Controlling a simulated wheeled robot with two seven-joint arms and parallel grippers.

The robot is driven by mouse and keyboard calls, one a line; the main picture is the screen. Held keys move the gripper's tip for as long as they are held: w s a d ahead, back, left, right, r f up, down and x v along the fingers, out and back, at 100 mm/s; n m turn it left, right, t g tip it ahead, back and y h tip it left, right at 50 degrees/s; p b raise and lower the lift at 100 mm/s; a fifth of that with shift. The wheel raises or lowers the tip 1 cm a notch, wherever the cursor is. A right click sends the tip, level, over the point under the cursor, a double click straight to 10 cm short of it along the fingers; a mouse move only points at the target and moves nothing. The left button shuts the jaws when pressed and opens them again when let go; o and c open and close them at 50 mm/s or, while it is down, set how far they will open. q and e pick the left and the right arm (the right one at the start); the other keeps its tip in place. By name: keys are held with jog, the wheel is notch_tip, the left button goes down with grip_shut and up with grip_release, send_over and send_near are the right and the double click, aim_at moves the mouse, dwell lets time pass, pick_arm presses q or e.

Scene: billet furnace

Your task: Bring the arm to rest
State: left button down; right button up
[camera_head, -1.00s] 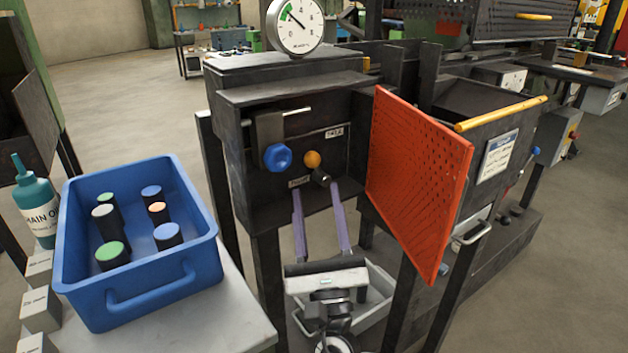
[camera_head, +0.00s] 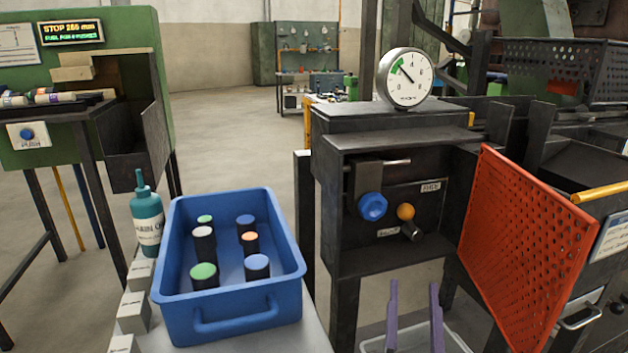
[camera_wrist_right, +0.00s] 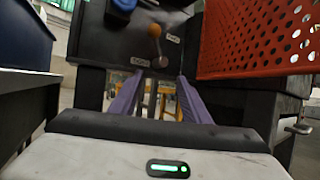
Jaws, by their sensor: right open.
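My right gripper (camera_head: 413,284) shows at the bottom of the head view as two purple fingers, apart, with nothing between them. Its fingertips are just below the front of the dark valve box (camera_head: 340,230), clear of the knobs. In the right wrist view the fingers (camera_wrist_right: 160,78) are also spread and empty, pointing toward the panel. My left gripper is not in view.
A red perforated door (camera_head: 525,245) stands open right of the box. A blue crate (camera_head: 178,315) with several dark cylinders is at the left, beside a teal bottle (camera_head: 147,215). A pale bin (camera_head: 455,340) lies below the fingers. A gauge (camera_head: 405,78) tops the box.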

jog(key=s+f+m+g+y, duration=0.1)
jog(key=s+f+m+g, duration=0.2)
jog(key=f+m, duration=0.3)
jog(key=s+d+f+m+g+y, duration=0.1)
jog(key=s+f+m+g, duration=0.15)
jog(key=f, duration=0.55)
jog(key=s+f+m+g+y, duration=0.1)
jog(key=s+f+m+g, duration=0.3)
jog(key=f, duration=0.3)
jog(key=s+a+f+m+g+y, duration=0.2)
jog(key=s+a+f+m+y, duration=0.1)
jog(key=s+m, duration=0.5)
jog(key=s+a+f+m+g+y, duration=0.25)
jog(key=s+m, duration=0.25)
jog(key=m, duration=0.5)
pick_arm(q)
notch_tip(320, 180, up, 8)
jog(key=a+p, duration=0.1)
jog(key=p, duration=1.2)
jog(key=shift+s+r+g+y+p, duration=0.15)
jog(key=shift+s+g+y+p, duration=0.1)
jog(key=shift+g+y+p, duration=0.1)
pick_arm(e)
notch_tip(320, 180, up, 9)
jog(key=shift+s, duration=0.35)
